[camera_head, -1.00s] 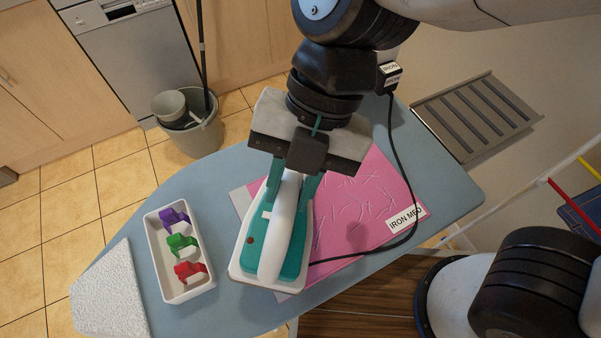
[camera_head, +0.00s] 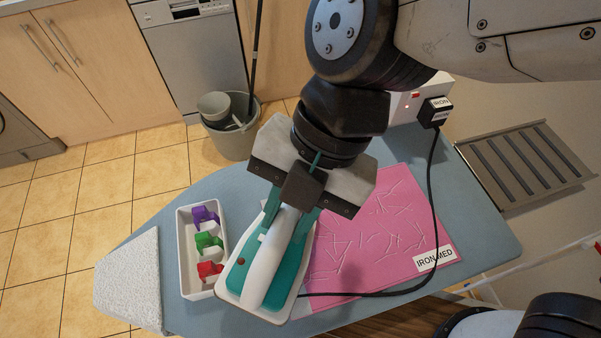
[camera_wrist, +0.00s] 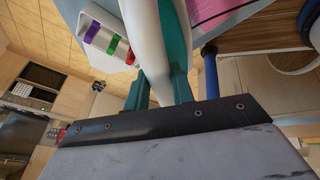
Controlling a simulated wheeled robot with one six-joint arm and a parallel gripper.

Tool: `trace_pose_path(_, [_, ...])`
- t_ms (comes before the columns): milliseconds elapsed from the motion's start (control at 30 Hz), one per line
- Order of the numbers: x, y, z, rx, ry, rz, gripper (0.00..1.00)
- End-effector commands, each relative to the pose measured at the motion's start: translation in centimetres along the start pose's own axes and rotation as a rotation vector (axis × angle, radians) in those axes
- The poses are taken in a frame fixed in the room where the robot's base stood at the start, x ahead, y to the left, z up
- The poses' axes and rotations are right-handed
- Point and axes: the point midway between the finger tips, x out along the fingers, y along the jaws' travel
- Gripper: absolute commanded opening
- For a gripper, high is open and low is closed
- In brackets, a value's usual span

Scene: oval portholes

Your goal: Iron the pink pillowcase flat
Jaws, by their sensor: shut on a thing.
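The pink pillowcase (camera_head: 385,225) lies on the blue ironing board (camera_head: 160,240), with white crease lines over it and a label reading IRON MED (camera_head: 434,258). The teal and white iron (camera_head: 262,272) is at the pillowcase's left edge, covering part of it. I cannot tell whether its sole touches the cloth. My gripper (camera_head: 292,212) is shut on the iron's white handle from above. In the wrist view the handle (camera_wrist: 150,45) runs between the gripper's fingers (camera_wrist: 160,92), and a corner of the pillowcase (camera_wrist: 208,10) shows at the top.
A white tray (camera_head: 186,265) with purple, green and red clips stands left of the iron. A white textured pad (camera_head: 130,280) covers the board's left end. The iron's black cord (camera_head: 436,190) runs to a plug at a white box (camera_head: 405,105). A slatted rack (camera_head: 525,165) is at right.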

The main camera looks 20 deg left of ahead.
Motion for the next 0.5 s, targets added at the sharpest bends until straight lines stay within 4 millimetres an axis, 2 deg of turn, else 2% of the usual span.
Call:
trace_pose_path(167, [-0.4, -0.1, 0.2, 0.0, -0.002, 0.005, 0.0])
trace_pose_path(500, [-1.5, -1.9, 1.5, 0.002, -0.002, 0.005, 0.0])
